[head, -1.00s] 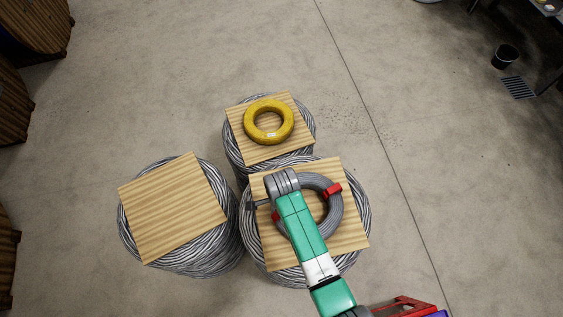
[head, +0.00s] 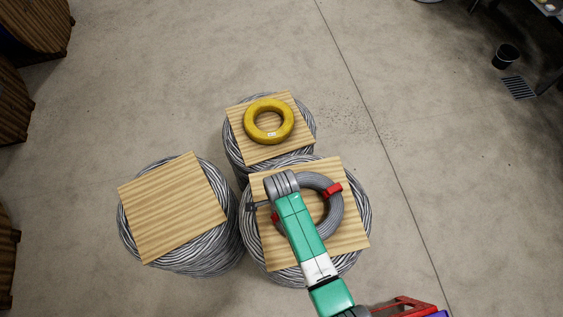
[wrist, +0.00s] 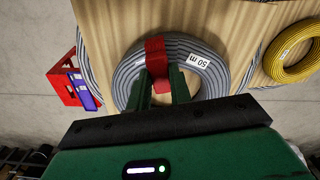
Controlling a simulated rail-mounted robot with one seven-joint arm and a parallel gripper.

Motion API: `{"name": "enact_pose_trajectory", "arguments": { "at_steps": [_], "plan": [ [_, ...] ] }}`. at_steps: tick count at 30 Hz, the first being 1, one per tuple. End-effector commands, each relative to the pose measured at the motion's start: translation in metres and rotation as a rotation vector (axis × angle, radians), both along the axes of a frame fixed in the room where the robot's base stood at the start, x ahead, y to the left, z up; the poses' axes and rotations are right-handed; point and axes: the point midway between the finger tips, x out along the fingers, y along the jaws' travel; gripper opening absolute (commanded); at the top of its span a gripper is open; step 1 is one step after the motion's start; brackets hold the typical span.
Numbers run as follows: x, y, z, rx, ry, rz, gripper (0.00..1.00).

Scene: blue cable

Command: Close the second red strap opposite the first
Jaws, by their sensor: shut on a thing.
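A grey cable coil (head: 337,214) lies flat on the wooden board of the front right drum. One red strap (head: 333,189) wraps its upper right side in the head view. The second red strap (head: 276,216) shows partly on the opposite, left side, beside my arm. In the wrist view this strap (wrist: 155,48) crosses the ring of the coil (wrist: 128,73). My gripper (wrist: 161,80) has its two dark green fingers on either side of the strap's inner end, shut on it. My arm hides part of the coil in the head view; the fingertips are hidden there.
A yellow coil (head: 269,121) lies on the board of the rear drum. The left drum's board (head: 172,208) is bare. A red and purple object (wrist: 72,82) shows at the left of the wrist view. Open concrete floor (head: 440,170) lies to the right.

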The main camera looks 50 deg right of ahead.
Motion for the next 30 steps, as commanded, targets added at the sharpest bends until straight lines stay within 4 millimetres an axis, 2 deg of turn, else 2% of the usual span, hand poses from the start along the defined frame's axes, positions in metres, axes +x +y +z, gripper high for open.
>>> {"name": "enact_pose_trajectory", "arguments": {
  "at_steps": [15, 30],
  "plan": [
    [0.0, 0.001, -0.016, 0.0, 0.001, 0.001, 0.01],
    [0.0, 0.0, -0.02, 0.0, 0.001, 0.0, 0.01]
  ]
}}
